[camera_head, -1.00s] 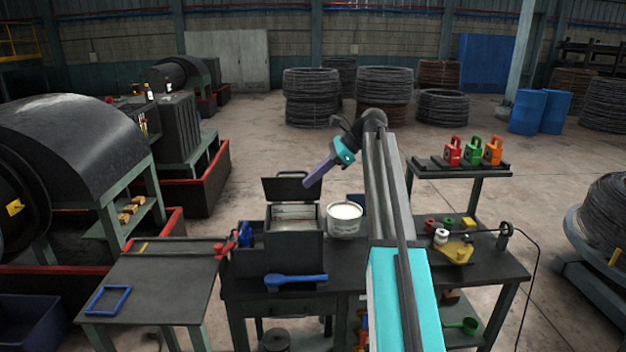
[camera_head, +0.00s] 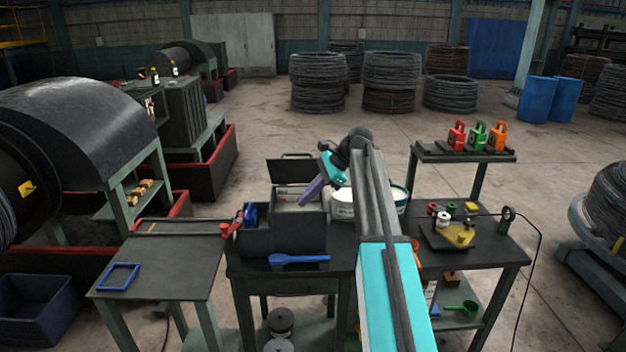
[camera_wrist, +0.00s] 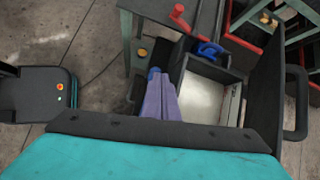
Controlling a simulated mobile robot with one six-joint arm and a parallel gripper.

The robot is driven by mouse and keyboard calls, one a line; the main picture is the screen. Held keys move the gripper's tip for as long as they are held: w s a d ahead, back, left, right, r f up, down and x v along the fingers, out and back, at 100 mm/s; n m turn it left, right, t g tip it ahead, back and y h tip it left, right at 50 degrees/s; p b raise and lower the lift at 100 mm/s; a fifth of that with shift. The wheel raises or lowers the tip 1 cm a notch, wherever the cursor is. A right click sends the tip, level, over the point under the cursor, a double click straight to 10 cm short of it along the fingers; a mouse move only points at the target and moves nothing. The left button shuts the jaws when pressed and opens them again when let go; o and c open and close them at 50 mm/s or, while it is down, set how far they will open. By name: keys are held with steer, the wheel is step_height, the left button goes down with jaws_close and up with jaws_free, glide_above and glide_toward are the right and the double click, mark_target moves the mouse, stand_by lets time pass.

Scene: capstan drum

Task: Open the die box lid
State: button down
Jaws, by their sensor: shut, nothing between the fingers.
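The die box (camera_head: 297,236) is a dark box on the bench with a pale metal interior. Its dark lid (camera_head: 292,171) stands raised at the back of the box, with a handle along its top edge. In the wrist view the lid (camera_wrist: 262,70) rises at the right of the pale interior, its loop handle (camera_wrist: 298,104) beyond it. My gripper (camera_head: 303,203) has purple fingers pressed together, pointing down in front of the lid at the box's right side. In the wrist view the shut fingers (camera_wrist: 155,78) are left of the opening; contact with the box is unclear.
A white bucket (camera_head: 342,204) stands right beside the box, partly behind my arm. A blue wrench-like tool (camera_head: 298,260) lies in front. A red-handled tool (camera_head: 232,223) is at the left. A side table (camera_head: 165,268) with a blue frame stands left.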

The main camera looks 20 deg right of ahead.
steer(key=s+a+f+n+g+h, duration=0.15)
steer(key=s+a+f+n, duration=0.35)
steer(key=f, duration=0.6)
steer(key=s+a+f+n+h, duration=0.2)
steer(key=s+a+f+n, duration=0.2)
steer(key=s+f, duration=0.5)
steer(key=s+a+f+n+g+h, duration=0.1)
steer(key=s+a+f+n+h, duration=0.25)
steer(key=f, duration=0.95)
steer(key=s+a+f+n+g+b, duration=0.1)
steer(key=s+f+n+g+b, duration=0.2)
steer(key=s+f, duration=1.3)
steer(key=s+a+f+n+g+b, duration=0.1)
steer(key=s+f+n+g+b, duration=0.2)
steer(key=s+f+b, duration=0.7)
steer(key=s+f+n, duration=0.1)
steer(key=s+f, duration=0.6)
steer(key=f, duration=0.5)
steer(key=shift+s+a+f, duration=0.15)
steer(key=shift+s+f, duration=0.1)
